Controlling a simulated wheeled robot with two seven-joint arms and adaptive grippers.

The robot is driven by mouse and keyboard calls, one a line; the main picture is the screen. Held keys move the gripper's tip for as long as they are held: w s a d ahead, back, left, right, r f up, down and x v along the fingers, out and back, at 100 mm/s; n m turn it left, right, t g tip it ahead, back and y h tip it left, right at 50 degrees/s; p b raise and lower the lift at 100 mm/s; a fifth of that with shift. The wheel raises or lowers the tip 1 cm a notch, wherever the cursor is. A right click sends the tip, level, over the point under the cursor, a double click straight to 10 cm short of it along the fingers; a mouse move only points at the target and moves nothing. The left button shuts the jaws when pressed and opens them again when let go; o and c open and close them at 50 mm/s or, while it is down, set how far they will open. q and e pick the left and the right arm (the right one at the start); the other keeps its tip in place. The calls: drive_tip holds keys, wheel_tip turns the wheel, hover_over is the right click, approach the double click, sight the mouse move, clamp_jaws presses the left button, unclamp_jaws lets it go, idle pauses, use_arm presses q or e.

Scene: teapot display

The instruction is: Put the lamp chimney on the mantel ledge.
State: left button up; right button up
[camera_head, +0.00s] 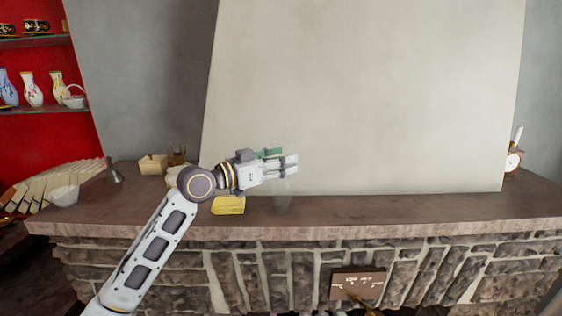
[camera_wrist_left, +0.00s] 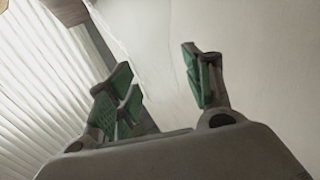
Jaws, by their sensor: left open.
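The lamp chimney (camera_head: 283,194) looks like a faint, clear glass shape standing on the mantel ledge (camera_head: 400,212), just below my left fingertips in the head view. Its upper part is hard to make out behind the fingers. My left gripper (camera_head: 284,161) reaches in from the left above the ledge, with its green-padded fingers spread. In the left wrist view the fingers (camera_wrist_left: 165,88) are wide apart, with only a faint pale outline between them that I cannot identify surely. My right gripper is out of view.
A yellow block (camera_head: 229,205) lies on the ledge beneath my left wrist. The ledge's right half is mostly clear.

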use_arm(q)
drive_tip(key=shift+r, duration=0.15)
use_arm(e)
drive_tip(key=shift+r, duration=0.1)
use_arm(q)
drive_tip(key=shift+s+a, duration=0.3)
drive_tip(key=shift+a, duration=0.2)
drive_tip(key=b+v, duration=0.2)
drive_tip(key=v, duration=0.9)
drive_tip(key=shift+b, duration=0.4)
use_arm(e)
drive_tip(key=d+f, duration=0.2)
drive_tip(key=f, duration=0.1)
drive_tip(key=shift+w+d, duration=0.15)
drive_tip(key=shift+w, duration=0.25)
use_arm(q)
drive_tip(key=shift+d, duration=0.1)
